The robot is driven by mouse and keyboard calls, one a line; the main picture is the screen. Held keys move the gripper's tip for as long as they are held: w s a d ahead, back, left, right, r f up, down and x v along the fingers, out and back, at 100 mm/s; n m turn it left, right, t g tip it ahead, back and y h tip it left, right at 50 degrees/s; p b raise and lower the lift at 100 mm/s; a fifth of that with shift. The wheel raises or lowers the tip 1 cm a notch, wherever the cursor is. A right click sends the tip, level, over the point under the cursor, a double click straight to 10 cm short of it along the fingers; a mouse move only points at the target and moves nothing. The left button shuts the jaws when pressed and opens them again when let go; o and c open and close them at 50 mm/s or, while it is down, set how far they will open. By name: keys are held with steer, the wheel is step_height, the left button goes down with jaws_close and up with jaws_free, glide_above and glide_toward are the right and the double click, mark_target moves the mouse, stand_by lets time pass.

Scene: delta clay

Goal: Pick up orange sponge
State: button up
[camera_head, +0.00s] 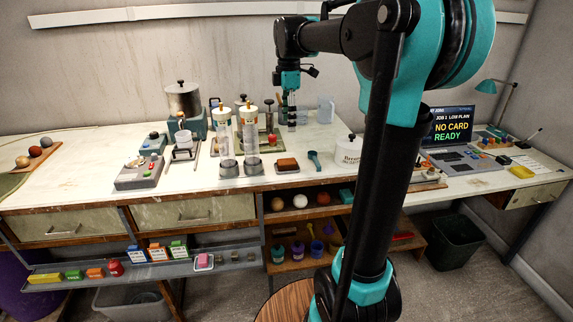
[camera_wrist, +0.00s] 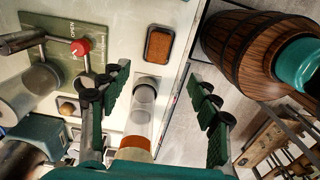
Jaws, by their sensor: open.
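The orange sponge (camera_head: 287,163) is a small rust-orange block in a dark shallow holder near the front edge of the bench. In the wrist view the sponge (camera_wrist: 159,46) lies beyond my fingertips, near the bench edge. My gripper (camera_head: 291,118) hangs over the bench, behind the sponge in the head view. In the wrist view my gripper (camera_wrist: 157,88) has its two dark green fingers spread wide, with nothing held. A clear tube with an orange cap (camera_wrist: 133,148) shows between the fingers in that view; I cannot tell its distance from them.
Two clear tubes, one of them a tube with an orange top (camera_head: 250,135), stand left of the sponge. A teal spoon-like tool (camera_head: 314,158) lies to its right. A white lidded container (camera_head: 347,152) stands further right. A wooden barrel (camera_wrist: 240,45) is beyond the bench edge.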

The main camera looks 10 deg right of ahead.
mark_target(288, 161)
step_height(288, 161, down, 14)
steer(key=shift+f, duration=0.15)
stand_by(0.5)
steer(key=shift+c, duration=0.5)
steer(key=c, duration=0.8)
